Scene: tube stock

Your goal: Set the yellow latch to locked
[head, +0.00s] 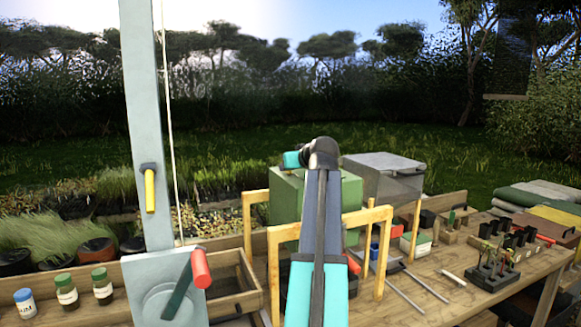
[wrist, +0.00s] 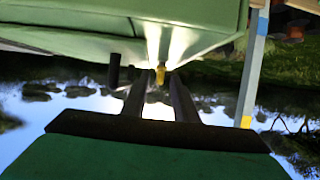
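A yellow lever (head: 150,190) hangs straight down from a dark pivot on a tall pale grey post at the left of the head view. It is the only clear latch-like yellow part there. In the wrist view, my gripper (wrist: 158,82) has its two dark fingers apart, with nothing held between them. A small yellow piece (wrist: 161,75) shows by the fingertips, under a green surface. I cannot tell whether it is the latch or whether the fingers touch it. In the head view my arm stands in the middle, well right of the lever, and hides the fingers.
A red-handled crank (head: 200,268) sits low on the post. A green box (head: 350,200) stands behind my arm, with wooden frames (head: 375,220) around it. The bench (head: 430,290) at the right holds rods, tubes and racks. Capped jars (head: 66,291) stand at the left.

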